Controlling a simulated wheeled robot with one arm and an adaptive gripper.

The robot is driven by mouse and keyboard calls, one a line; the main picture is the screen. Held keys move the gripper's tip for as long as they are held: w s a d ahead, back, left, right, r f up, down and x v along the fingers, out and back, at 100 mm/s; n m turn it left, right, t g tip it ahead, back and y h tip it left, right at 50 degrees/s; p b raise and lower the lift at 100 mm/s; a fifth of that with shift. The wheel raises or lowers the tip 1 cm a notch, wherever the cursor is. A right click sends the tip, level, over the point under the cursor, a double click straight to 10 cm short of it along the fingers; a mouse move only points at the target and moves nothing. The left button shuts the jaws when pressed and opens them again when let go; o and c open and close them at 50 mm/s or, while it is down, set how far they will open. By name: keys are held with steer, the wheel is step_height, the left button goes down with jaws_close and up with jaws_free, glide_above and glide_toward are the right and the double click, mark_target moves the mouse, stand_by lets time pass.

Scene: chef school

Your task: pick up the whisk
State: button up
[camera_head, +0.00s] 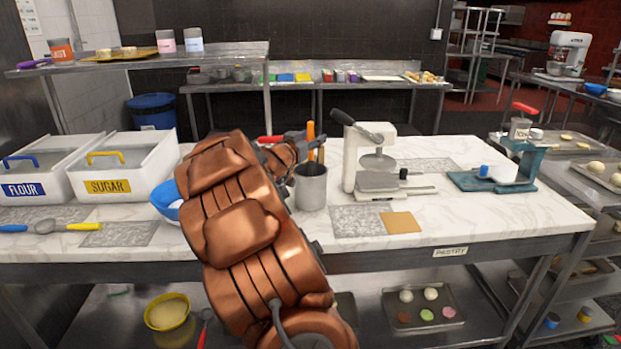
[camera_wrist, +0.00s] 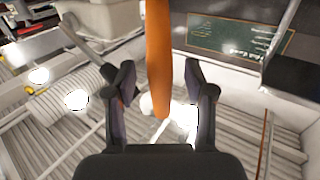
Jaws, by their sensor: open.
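A grey metal cup (camera_head: 311,187) stands on the marble counter, with an orange upright handle (camera_head: 311,132) rising from it. This may be the whisk's handle; its wire end is not visible. In the wrist view an orange handle (camera_wrist: 158,55) runs down between the two dark fingers. My gripper (camera_wrist: 160,85) is open, one finger on each side of it, with gaps. In the head view my gripper (camera_head: 303,138) is beside the handle above the cup, partly hidden by my copper-coloured arm.
A white press-like appliance (camera_head: 357,150) stands just right of the cup. Flour (camera_head: 40,172) and sugar bins (camera_head: 118,165) are at the left. A blue bowl (camera_head: 165,196) is partly behind my arm. A teal scale (camera_head: 515,172) stands at the right. The front right counter is clear.

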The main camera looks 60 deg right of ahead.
jaws_close()
stand_by(0.5)
